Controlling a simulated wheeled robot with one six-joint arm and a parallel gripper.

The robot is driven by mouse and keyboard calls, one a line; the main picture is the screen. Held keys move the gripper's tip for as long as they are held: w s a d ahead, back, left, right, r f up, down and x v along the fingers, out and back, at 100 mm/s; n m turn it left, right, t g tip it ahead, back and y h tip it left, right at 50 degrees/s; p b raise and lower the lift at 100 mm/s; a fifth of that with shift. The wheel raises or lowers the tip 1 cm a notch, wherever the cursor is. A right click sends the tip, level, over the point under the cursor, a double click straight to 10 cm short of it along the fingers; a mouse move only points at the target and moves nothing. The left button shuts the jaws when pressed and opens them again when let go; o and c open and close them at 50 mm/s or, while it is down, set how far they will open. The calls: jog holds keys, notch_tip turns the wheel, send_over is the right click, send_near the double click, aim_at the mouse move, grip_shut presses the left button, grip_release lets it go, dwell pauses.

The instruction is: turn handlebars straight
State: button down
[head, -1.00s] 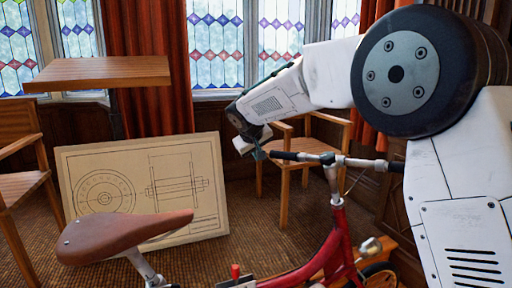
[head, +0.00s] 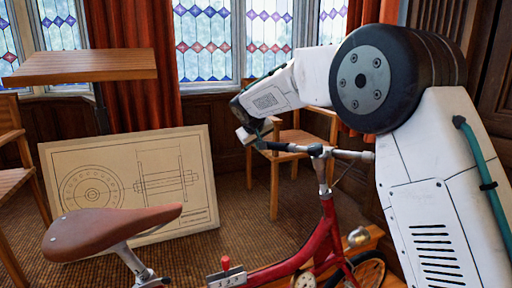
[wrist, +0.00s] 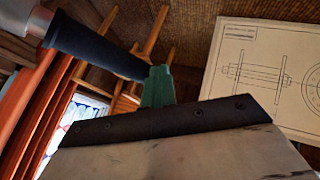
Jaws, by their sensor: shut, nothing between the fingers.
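A red bicycle (head: 318,243) stands at the lower right of the head view, with its brown saddle (head: 110,228) at the left. Its handlebars (head: 343,154) run across the picture, with a dark grip at the left end. My gripper (head: 257,140) is at that left end. In the wrist view the green fingers of my gripper (wrist: 158,72) are shut with nothing between them. The tip of the dark grip (wrist: 95,50) is right by the fingertips; I cannot tell if they touch. My arm hides part of the view beyond the right end of the bar.
A drafting board (head: 190,222) with a wheel drawing leans behind the bicycle and also shows in the wrist view (wrist: 235,50). A wooden chair (head: 272,180) stands behind the handlebars. A raised wooden tabletop (head: 85,66) is at the left. Carpet is open between board and chair.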

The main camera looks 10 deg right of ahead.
jog(key=w+d+r+m, duration=0.1)
jog(key=d, duration=0.1)
jog(key=w+d+r+m+h, duration=0.1)
jog(key=d+m, duration=0.1)
jog(key=d, duration=0.1)
jog(key=w+d+r+m+h, duration=0.1)
jog(key=w+d, duration=0.1)
jog(key=shift+d+m, duration=0.3)
jog(key=shift+s, duration=0.1)
